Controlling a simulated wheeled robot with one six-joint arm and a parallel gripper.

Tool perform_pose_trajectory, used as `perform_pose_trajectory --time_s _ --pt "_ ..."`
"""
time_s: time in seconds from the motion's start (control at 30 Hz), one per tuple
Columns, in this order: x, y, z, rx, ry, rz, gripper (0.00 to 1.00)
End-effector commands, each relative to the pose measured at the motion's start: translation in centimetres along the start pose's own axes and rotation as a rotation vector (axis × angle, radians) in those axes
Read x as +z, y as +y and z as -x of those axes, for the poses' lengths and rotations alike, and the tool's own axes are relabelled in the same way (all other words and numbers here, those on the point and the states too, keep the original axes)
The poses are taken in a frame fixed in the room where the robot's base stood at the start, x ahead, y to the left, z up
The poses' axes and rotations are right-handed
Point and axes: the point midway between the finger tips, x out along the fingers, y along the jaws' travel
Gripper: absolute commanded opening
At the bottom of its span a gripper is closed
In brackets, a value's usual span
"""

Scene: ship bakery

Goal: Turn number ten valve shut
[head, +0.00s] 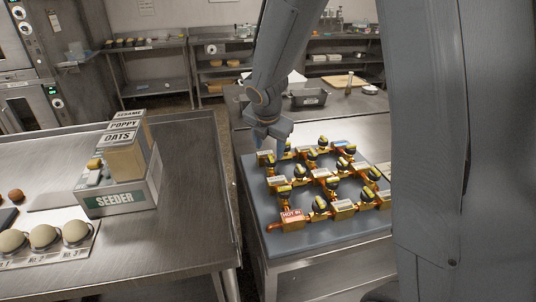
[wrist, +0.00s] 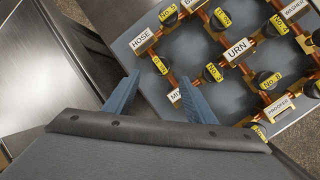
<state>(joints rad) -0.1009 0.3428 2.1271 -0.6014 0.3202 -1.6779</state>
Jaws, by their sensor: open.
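The valve board (head: 262,222) is a blue-grey panel with copper pipes and several black-knobbed valves bearing yellow number tags. In the wrist view, a valve tagged No. 8 (wrist: 270,80) is at the right. Another yellow-tagged valve (wrist: 213,72) is near the middle. I cannot pick out the number ten tag; some tags are too small, turned or cut off. My gripper (head: 272,142) is above the board's far left corner. In the wrist view my gripper (wrist: 161,78) is open and empty, its blue fingers apart near the HOSE side of the board.
The board lies on a steel table (head: 330,262). White plates read HOSE (wrist: 142,39), URN (wrist: 238,48) and PROOFER (wrist: 281,106); a HOT IN plate (head: 292,216) is at the near left. A SEEDER box (head: 115,200) stands on the left table, across a narrow gap.

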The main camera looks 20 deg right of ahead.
Motion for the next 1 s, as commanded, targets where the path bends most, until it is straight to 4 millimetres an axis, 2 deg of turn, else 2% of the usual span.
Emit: perform_pose_trajectory --time_s 0.3,0.43,0.6,0.87,1.0 --pt "0.1 -0.3 -4.9 -0.005 0.002 -0.006 0.5" --pt "0.2 -0.2 -6.3 -0.003 0.0 -0.005 0.5" --pt "0.1 -0.1 -7.2 -0.001 0.0 -0.005 0.5" --pt "0.0 -0.1 -7.2 0.0 0.0 -0.003 0.5" --pt "0.0 -0.1 -7.2 0.0 0.0 -0.003 0.27"
